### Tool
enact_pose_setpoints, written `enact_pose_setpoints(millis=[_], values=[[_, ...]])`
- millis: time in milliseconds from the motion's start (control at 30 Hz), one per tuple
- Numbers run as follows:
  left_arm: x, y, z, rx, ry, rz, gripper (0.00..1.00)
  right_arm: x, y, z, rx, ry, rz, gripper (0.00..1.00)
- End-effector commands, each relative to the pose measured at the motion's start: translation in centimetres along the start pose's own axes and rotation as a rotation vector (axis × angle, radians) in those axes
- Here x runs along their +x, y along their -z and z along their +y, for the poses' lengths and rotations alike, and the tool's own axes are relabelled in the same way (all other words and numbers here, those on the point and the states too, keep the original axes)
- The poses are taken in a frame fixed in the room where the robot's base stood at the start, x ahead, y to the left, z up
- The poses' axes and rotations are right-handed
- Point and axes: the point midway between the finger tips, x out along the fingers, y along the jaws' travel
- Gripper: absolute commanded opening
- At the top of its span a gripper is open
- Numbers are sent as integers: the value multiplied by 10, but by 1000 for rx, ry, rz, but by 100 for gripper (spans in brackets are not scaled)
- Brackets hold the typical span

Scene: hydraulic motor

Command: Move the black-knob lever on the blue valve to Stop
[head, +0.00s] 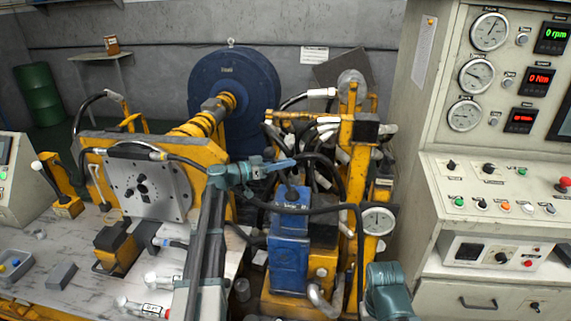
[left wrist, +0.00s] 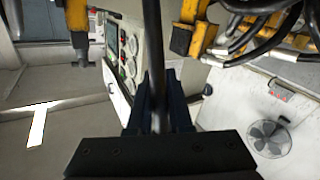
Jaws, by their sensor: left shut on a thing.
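The blue valve (head: 289,250) stands upright right of the picture's middle in the head view, on the yellow-framed rig. Its lever rises from the valve's top. My left gripper (head: 282,166) is above the valve, reaching in from the left, and hides the upper part of the lever. In the left wrist view, the dark lever rod (left wrist: 155,55) stands between the fingers of the left gripper (left wrist: 160,88), which is shut on it. I cannot clearly make out the black knob or the Stop marking. My right gripper is not in view.
Black hoses (head: 345,207) loop close around the valve. A pressure gauge (head: 377,221) is to its right. The control console (head: 475,205) stands further right. A large blue wheel housing (head: 235,95) is behind. Another lever with a white knob (head: 37,166) is at far left.

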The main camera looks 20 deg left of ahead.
Motion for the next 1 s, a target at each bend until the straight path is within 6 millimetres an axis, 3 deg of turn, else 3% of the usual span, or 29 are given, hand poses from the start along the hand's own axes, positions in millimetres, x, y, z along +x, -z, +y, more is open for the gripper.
enact_pose_setpoints(millis=[533, 733, 1000], values=[[1, 2, 1, 4, 2, -6, 0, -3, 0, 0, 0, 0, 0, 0], [12, 9, 11, 64, 24, -103, 0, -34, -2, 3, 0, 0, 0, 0], [34, 4, 24, 175, 65, -282, 0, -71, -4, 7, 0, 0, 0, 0]])
